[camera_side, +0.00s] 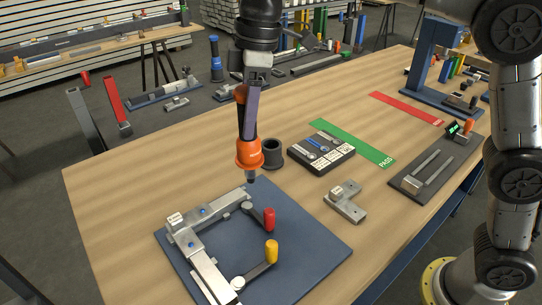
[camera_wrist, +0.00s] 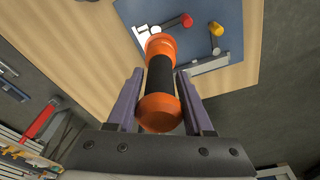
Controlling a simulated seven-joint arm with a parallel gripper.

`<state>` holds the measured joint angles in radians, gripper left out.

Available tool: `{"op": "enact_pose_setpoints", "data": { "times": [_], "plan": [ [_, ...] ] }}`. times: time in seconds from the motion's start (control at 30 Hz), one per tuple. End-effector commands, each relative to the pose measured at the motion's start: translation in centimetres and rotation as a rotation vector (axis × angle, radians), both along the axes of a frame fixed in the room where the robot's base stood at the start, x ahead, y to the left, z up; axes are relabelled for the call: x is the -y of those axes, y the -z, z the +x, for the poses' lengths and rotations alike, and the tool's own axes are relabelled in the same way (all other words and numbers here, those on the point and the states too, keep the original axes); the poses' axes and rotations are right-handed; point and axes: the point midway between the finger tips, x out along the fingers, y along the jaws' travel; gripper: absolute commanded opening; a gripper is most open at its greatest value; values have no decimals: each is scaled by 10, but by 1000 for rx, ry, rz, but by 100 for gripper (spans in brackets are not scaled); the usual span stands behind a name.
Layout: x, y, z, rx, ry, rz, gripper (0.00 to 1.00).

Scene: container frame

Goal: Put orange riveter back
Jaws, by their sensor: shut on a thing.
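The orange riveter (camera_side: 249,154), with a black grip section, hangs upright in my gripper (camera_side: 248,118). In the wrist view the riveter (camera_wrist: 160,108) sits between the two purple fingers of my gripper (camera_wrist: 160,82), which are shut on it. Its dark tip points down and looks to be above the table, near the far edge of the blue fixture plate; the exact height is hard to tell. A dark hollow round holder (camera_side: 273,154) stands on the table just right of the riveter in the side view, partly overlapped by it.
The blue plate (camera_side: 310,250) carries a metal frame and clamps with red (camera_side: 269,219) and yellow (camera_side: 272,251) handles. A black tool tray (camera_side: 322,168), a metal bracket (camera_side: 345,201) and a green PASS strip (camera_side: 365,147) lie to the right. The table's left part is clear.

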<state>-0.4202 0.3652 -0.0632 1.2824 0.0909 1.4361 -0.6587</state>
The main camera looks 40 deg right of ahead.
Motion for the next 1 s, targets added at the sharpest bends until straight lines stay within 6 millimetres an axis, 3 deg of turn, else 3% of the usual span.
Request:
{"op": "enact_pose_setpoints", "data": {
  "times": [0.03,0.2,0.4,0.63,1.0],
  "plan": [
    [28,-6,0,6,28,3,0],
    [100,-17,-8,6,122,3,0],
    [152,-30,-17,5,246,2,0],
    [167,-30,-7,1,287,2,0],
    [160,3,69,2,286,2,0]
  ]
}}
